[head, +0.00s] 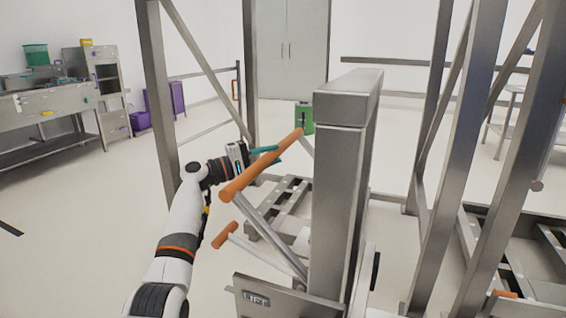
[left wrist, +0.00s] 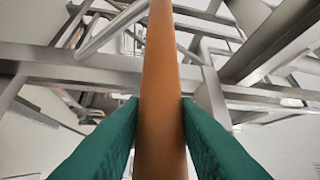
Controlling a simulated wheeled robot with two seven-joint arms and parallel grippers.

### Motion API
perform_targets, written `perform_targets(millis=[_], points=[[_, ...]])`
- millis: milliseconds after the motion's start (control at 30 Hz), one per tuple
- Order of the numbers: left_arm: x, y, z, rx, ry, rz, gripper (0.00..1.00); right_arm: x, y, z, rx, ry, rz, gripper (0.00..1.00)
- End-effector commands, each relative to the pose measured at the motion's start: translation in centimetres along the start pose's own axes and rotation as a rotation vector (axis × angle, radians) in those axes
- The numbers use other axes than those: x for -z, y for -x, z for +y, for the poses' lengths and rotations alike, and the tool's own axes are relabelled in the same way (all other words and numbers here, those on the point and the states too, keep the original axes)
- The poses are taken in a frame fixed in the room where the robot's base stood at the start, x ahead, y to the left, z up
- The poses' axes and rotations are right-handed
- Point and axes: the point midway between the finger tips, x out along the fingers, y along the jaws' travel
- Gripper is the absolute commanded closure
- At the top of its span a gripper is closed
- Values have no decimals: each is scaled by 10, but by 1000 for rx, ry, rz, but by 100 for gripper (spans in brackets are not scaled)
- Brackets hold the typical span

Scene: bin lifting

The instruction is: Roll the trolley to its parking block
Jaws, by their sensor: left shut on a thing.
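The trolley is a grey metal frame with a tall thick post (head: 337,210) in the middle of the head view. It has a long orange handle bar (head: 262,167) and a lower orange grip (head: 225,235). A plate marked "LIFT" (head: 257,300) is low at its front. My left gripper (head: 262,156) is shut on the orange handle bar. In the left wrist view its green fingers (left wrist: 160,112) lie on both sides of the bar (left wrist: 160,70). My right gripper is not in view. I cannot make out a parking block with certainty.
Tall grey frame posts (head: 157,90) stand left and right (head: 440,160) of the trolley. A slatted metal base (head: 285,205) lies behind the handle. A green box (head: 304,117) shows beyond it. A workbench (head: 50,105) stands at the far left.

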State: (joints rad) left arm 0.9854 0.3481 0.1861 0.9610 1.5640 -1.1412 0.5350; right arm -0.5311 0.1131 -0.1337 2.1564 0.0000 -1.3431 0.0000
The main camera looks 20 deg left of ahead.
Motion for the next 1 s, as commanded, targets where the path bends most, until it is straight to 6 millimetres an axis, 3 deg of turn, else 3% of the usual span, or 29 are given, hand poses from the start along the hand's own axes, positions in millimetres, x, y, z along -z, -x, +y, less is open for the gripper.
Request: perform_targets(millis=[33, 633, 667, 767, 1000], points=[[-8, 7, -10, 19, -5, -20, 100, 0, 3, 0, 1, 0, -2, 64], [-7, 7, -9, 12, -5, 1, 100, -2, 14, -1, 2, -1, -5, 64], [-7, 7, -9, 11, -5, 2, 68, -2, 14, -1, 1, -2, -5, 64], [-8, 7, -8, 10, -4, 0, 51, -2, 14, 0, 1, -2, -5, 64], [-9, 9, -6, 7, -2, -5, 51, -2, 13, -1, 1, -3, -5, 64]])
